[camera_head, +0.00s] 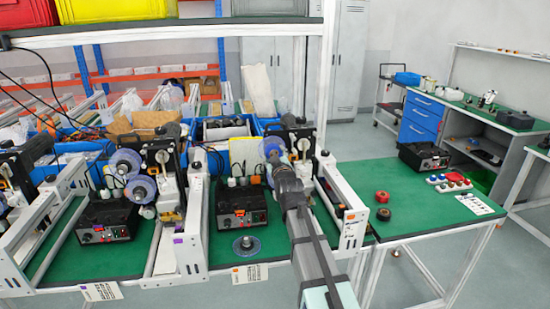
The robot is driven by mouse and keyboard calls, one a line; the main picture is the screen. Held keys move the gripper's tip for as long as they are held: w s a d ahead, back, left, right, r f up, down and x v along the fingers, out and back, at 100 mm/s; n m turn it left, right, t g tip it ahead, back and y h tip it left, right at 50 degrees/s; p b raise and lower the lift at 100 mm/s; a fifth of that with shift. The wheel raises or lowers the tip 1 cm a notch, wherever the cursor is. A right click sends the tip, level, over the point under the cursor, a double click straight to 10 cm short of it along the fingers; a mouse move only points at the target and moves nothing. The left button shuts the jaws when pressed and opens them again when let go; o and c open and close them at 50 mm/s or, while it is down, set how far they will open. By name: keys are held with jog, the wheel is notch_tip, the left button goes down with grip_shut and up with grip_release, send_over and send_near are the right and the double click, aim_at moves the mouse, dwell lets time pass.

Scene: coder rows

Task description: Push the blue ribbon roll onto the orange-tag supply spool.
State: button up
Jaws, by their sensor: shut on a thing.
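My gripper (277,160) reaches in from the bottom right to the upper front of the orange-tag coder. It is shut on what seems to be the blue ribbon roll, which the fingers and wrist mostly hide. A bluish disc (271,147) shows just beyond the fingertips. I cannot tell whether it is the roll or part of the coder. The orange-tag supply spool is not clearly visible behind the gripper, so I cannot tell if the roll touches it.
A clear-flanged spool (247,246) lies on the green bench before a black control box (241,208). A purple-tag coder with two bluish discs (140,189) stands left. White rails flank the arm. A red roll (382,196) and a dark roll (384,214) lie on the right table.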

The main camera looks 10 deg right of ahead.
jog(key=shift+w, duration=0.55)
jog(key=o, duration=1.1)
jog(key=shift+o, duration=0.2)
